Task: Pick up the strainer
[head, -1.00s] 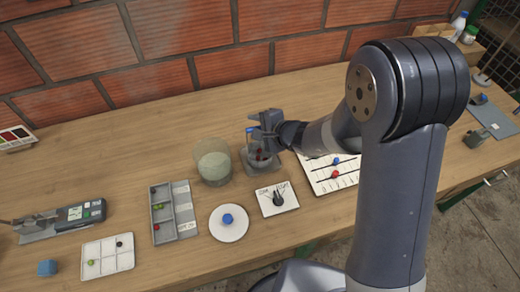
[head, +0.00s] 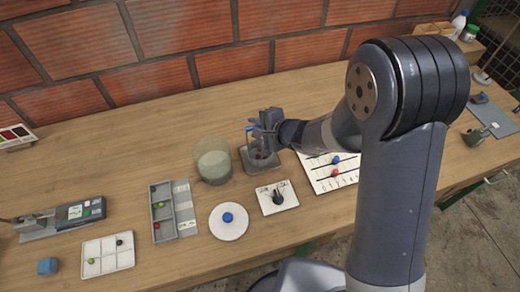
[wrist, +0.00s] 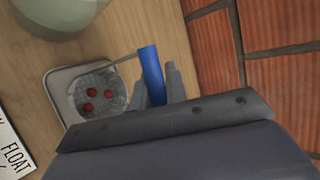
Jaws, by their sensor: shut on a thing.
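The strainer (wrist: 100,97) is a round mesh basket with a blue handle (wrist: 152,74). My gripper (head: 264,126) is shut on the blue handle. The basket is over a grey square tray (wrist: 50,78), which also shows under my gripper in the head view (head: 271,166). I cannot tell whether the basket touches the tray. My gripper hides part of the strainer in the head view.
A large clear vessel with cloudy liquid (head: 214,166) stands just left of the tray. A switch plate (head: 289,203), a white disc with a blue knob (head: 241,229) and a grey compartment tray (head: 185,226) lie nearer the front. The brick wall (head: 200,70) is behind the table.

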